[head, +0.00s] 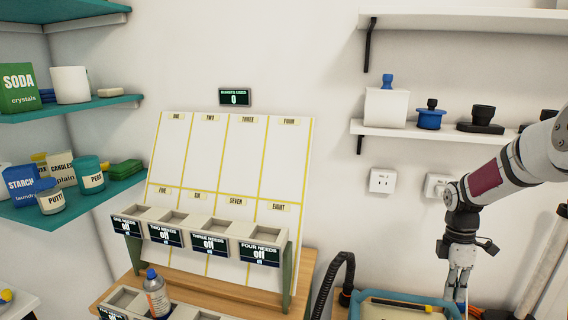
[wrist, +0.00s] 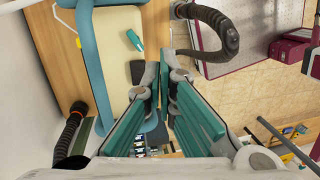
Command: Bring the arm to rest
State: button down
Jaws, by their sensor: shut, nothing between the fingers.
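My arm reaches in from the right edge in the head view, bent down at the wrist. My gripper (head: 458,288) points downward there, close to the blue-rimmed tray (head: 385,296). In the wrist view my gripper's teal-padded fingers (wrist: 167,72) are shut with nothing between them. Beyond the fingers a blue-rimmed tray with a cream floor (wrist: 106,47) shows, with a small green piece (wrist: 134,40) and a dark block (wrist: 138,71) on it. I cannot tell how far the fingertips are above it.
A rack of label boxes (head: 208,236) and a white panel (head: 232,160) stand left on a wooden bench (head: 308,272). A black hose (head: 343,275) rises beside the tray. Wall shelves (head: 432,131) with fittings are above. Teal shelves (head: 115,101) hold packets at left.

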jog(key=s+a+r+m+t+h, duration=0.1)
jog(key=s+a+r+m+t, duration=0.1)
jog(key=s+a+r+m, duration=0.45)
jog(key=s+a+r+m+t+h, duration=0.1)
jog(key=s+a+r, duration=0.2)
jog(key=a+r, duration=0.7)
jog(key=s+a+r+m+t+y, duration=0.1)
jog(key=s+a+r+m+t, duration=0.1)
jog(key=s, duration=0.5)
jog(key=s+a+r+m+t+y, duration=0.1)
jog(key=s+a+r+m, duration=0.3)
jog(key=s, duration=0.4)
jog(key=shift+s+a+m+t, duration=0.2)
jog(key=shift+s+m+t, duration=0.1)
jog(key=shift+m+t, duration=0.3)
jog(key=shift+r, duration=0.1)
